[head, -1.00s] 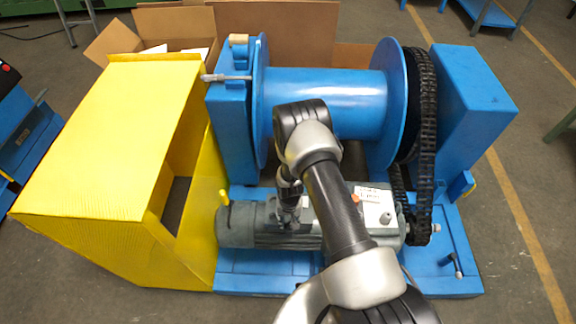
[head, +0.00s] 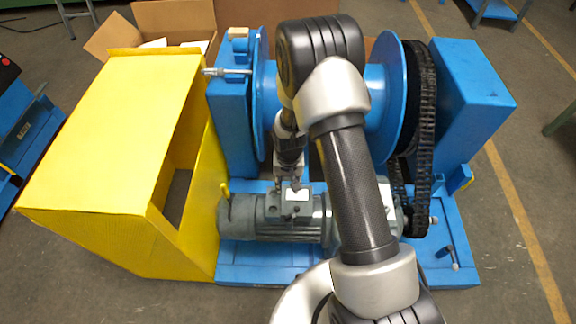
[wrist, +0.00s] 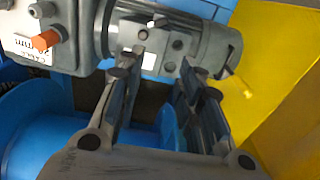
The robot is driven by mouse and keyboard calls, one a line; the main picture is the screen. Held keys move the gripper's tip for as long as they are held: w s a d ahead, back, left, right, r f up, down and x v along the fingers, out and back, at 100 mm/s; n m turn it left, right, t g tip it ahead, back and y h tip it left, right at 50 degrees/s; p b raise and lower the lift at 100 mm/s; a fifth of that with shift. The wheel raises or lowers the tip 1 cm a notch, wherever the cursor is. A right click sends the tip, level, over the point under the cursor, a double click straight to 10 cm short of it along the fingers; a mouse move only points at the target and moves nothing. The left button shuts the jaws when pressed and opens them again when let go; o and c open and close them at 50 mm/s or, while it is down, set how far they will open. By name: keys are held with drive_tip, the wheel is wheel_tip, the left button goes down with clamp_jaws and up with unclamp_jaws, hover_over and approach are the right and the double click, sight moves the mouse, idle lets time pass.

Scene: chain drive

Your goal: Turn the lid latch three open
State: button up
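A grey motor (head: 250,218) lies on the blue base, with a small box lid (head: 296,207) on top bearing a white label. The motor also shows in the wrist view (wrist: 205,42), where the lid (wrist: 140,35) lies beyond my fingers. Small dark round pieces (wrist: 176,45) sit on the lid; I cannot tell which is latch three or how it is turned. My gripper (wrist: 162,60) is open and empty, its fingers pointing at the lid. In the head view my gripper (head: 291,184) is just above and behind the lid. Contact is not clear.
A yellow guard (head: 110,150) stands left of the motor. A blue drum (head: 385,100) lies behind it, with a black chain (head: 424,130) at right. An orange plug (wrist: 46,40) stands on the gearbox. A bolt-like handle (head: 450,255) stands at front right.

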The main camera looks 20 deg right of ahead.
wheel_tip(320, 180, up, 10)
drive_tip(key=t+b, duration=0.1)
drive_tip(key=b, duration=0.1)
drive_tip(key=shift+r+n+b, duration=0.25)
drive_tip(key=shift+n+b, duration=0.1)
drive_tip(key=shift+n, duration=0.05)
